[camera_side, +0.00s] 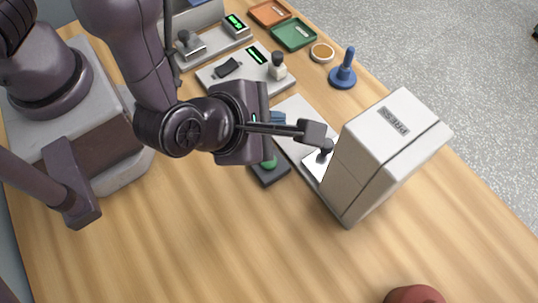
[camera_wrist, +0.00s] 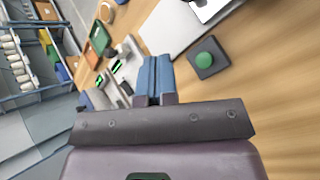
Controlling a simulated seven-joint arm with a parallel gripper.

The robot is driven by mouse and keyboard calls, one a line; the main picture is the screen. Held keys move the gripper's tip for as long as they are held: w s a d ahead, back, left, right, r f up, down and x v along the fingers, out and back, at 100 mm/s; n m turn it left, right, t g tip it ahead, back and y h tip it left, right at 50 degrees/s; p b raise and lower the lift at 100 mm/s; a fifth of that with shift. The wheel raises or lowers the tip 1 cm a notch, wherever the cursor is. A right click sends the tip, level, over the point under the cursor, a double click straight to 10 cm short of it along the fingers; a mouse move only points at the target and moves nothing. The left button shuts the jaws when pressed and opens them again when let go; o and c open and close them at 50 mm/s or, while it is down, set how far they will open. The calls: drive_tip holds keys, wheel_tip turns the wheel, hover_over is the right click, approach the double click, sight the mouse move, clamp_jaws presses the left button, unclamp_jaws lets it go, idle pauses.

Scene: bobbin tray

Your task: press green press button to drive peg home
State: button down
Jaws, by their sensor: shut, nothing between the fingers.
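The green press button (camera_side: 269,162) sits on a dark square base, left of the white press. It also shows clear and uncovered in the wrist view (camera_wrist: 205,59). The press (camera_side: 385,155) is a tall white housing labelled PRESS, with a dark rounded part (camera_side: 327,147) at its open side above a white plate. I cannot make out the peg clearly. My gripper (camera_side: 287,119) has blue fingers, shut and empty. In the wrist view the fingertips (camera_wrist: 156,62) are left of the button and apart from it. In the side view my wrist partly hides the button's base.
Behind are a panel with a switch and knob (camera_side: 245,72), another lit device (camera_side: 212,42), orange and green trays (camera_side: 293,33), a round dish (camera_side: 322,52) and a blue handled stamp (camera_side: 343,72). A reddish object (camera_side: 414,295) stands at the front edge. The front table is mostly clear.

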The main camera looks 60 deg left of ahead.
sight(270, 163)
drive_tip(key=shift+f, duration=4.4)
drive_tip(key=shift+f, duration=0.1)
drive_tip(key=shift+f, duration=0.3)
drive_tip(key=shift+f, duration=0.4)
drive_tip(key=shift+r, duration=0.85)
